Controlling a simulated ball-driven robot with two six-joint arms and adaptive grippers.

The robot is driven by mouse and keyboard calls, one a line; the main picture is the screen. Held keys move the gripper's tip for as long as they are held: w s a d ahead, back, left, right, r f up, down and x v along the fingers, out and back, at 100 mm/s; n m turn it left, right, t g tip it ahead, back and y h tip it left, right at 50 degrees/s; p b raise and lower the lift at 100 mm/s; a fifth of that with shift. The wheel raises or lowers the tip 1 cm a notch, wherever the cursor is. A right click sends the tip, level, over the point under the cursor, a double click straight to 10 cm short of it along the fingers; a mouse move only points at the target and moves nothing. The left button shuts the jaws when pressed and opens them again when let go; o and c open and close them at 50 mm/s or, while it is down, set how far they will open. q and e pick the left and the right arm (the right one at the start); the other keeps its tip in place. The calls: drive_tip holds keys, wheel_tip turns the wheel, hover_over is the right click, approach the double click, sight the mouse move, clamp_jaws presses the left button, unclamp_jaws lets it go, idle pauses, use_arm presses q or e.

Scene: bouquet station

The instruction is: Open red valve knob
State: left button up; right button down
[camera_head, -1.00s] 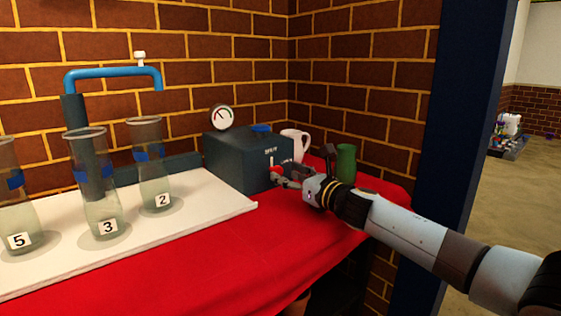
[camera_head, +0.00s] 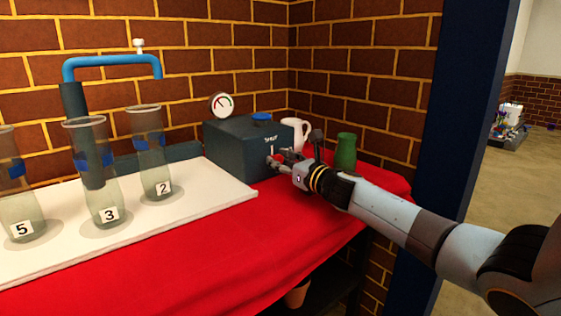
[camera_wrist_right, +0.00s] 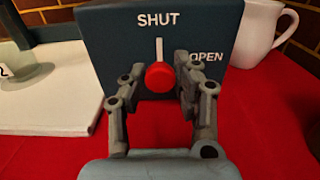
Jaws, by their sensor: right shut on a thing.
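The red valve knob (camera_wrist_right: 161,76) sits on the front of a dark teal box (camera_head: 235,150). In the right wrist view, a white upright mark above the knob points to the word SHUT, and OPEN is printed to the right. My right gripper (camera_head: 277,163) is at the box front, its two fingers on either side of the knob and shut on it. In the head view the gripper mostly covers the knob. My left gripper is not in view.
A gauge (camera_head: 221,105) stands on the box. Several numbered glass vases (camera_head: 152,165) stand on a white board (camera_head: 225,190) at left, under a blue pipe (camera_head: 112,61). Red cloth (camera_head: 240,245) in front is clear.

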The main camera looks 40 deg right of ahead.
idle(0.3)
drive_tip(key=m, duration=0.4)
drive_tip(key=m+p, duration=0.1)
drive_tip(key=m, duration=0.3)
drive_tip(key=shift+d, duration=0.1)
drive_tip(key=m+p, duration=0.1)
drive_tip(key=m, duration=0.4)
drive_tip(key=shift+p, duration=0.35)
drive_tip(key=m+p, duration=0.1)
drive_tip(key=m, duration=0.3)
drive_tip(key=shift+d+f+m, duration=0.1)
drive_tip(key=shift+f+m, duration=0.05)
drive_tip(key=shift+m, duration=0.25)
drive_tip(key=c, duration=1)
unclamp_jaws()
drive_tip(key=shift+f, duration=0.1)
drive_tip(key=shift+c, duration=0.2)
drive_tip(key=shift+o, duration=0.2)
